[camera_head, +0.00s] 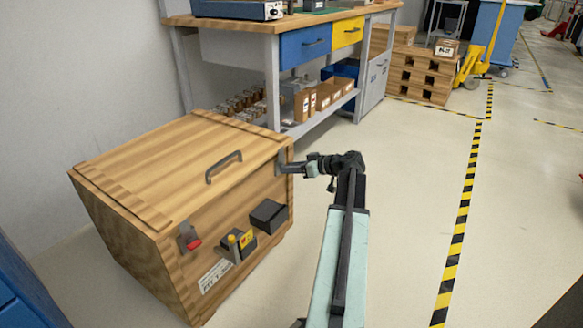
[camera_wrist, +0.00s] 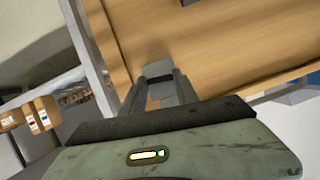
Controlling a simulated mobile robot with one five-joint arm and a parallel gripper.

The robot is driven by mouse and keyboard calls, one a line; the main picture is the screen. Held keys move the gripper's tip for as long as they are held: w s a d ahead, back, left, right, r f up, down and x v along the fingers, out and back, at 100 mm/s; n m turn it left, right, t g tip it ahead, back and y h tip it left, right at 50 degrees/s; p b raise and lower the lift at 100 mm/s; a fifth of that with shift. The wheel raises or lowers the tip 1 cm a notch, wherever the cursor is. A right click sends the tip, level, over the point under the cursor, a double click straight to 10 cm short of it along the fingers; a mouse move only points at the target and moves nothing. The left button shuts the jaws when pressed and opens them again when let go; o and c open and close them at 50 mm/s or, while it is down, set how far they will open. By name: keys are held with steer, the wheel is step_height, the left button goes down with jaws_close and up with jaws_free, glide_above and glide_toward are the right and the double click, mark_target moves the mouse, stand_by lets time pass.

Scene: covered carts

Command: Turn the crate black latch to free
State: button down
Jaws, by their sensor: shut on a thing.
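The wooden crate (camera_head: 130,240) stands at the left, lid closed, with a dark handle (camera_head: 223,166) on top. My gripper (camera_head: 291,167) is at the crate's upper right front corner, its fingers shut on a small dark grey piece that appears to be the black latch (camera_head: 283,157). In the wrist view my gripper (camera_wrist: 158,92) has its fingertips around this black latch (camera_wrist: 157,69), against the wood. The fingers partly hide it, so its exact turn cannot be told. A red-tipped latch (camera_head: 189,238) sits at the front's left end.
The crate's front also bears a black block (camera_head: 268,216) and a dark fitting with a yellow tag (camera_head: 238,244). A workbench (camera_head: 262,26) with drawers stands behind. Blue furniture (camera_head: 22,290) is at the lower left.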

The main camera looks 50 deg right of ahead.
steer(key=shift+n, duration=0.3)
stand_by(0.4)
steer(key=c, duration=0.9)
jaws_free()
steer(key=shift+s, duration=0.15)
steer(key=p+v, duration=0.3)
steer(key=v, duration=0.4)
steer(key=shift+s+r, duration=0.2)
steer(key=shift+s, duration=0.05)
